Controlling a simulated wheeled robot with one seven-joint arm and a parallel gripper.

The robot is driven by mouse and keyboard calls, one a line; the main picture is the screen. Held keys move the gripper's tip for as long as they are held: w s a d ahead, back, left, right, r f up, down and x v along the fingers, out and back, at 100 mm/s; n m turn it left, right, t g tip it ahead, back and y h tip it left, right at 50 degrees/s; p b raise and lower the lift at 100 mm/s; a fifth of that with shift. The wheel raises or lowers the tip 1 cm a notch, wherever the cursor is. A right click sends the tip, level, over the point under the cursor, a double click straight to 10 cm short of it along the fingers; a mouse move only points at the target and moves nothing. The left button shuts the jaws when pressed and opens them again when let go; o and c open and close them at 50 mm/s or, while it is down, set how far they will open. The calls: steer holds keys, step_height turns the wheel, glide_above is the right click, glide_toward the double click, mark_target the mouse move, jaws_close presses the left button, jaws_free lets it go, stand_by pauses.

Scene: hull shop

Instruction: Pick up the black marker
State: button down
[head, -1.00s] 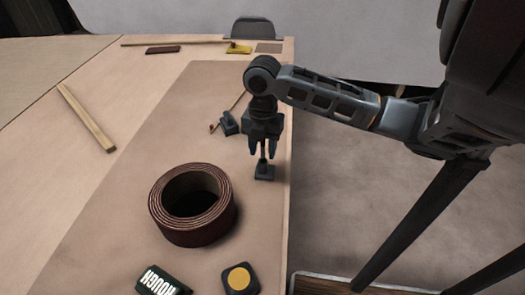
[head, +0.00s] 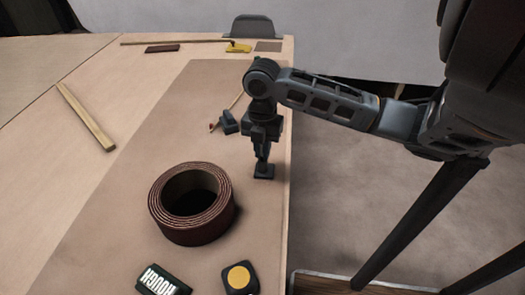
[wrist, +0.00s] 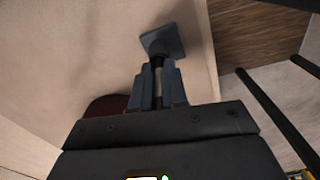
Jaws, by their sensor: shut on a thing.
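The black marker (wrist: 158,66) is a thin dark upright stick in the wrist view, between my gripper's two fingers. Its lower end meets a small dark square block (wrist: 166,40). This block also shows in the head view (head: 264,172), on the table near its right edge. My gripper (wrist: 158,80) points down above the block and is shut on the marker. In the head view my gripper (head: 262,155) hides most of the marker. I cannot tell whether the marker's end sits inside the block or only touches it.
A brown coiled roll (head: 192,205) stands in front of my gripper to the left. A dark block labelled "ROUGH" (head: 162,280) and a black-yellow tape measure (head: 239,279) lie nearer. Another dark block (head: 228,122) is behind. A wooden strip (head: 85,117) lies left; much bare table surrounds it.

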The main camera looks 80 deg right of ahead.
steer(key=shift+r, duration=0.15)
step_height(320, 180, up, 4)
steer(key=shift+f+b, duration=0.1)
steer(key=shift+b, duration=0.2)
steer(key=s+d+r+b, duration=0.1)
steer(key=s+d+r, duration=0.1)
steer(key=d+r, duration=0.5)
steer(key=d, duration=0.4)
steer(key=shift+s+d+b, duration=0.15)
steer(key=shift+d+b, duration=0.1)
steer(key=shift+b, duration=0.15)
stand_by(0.5)
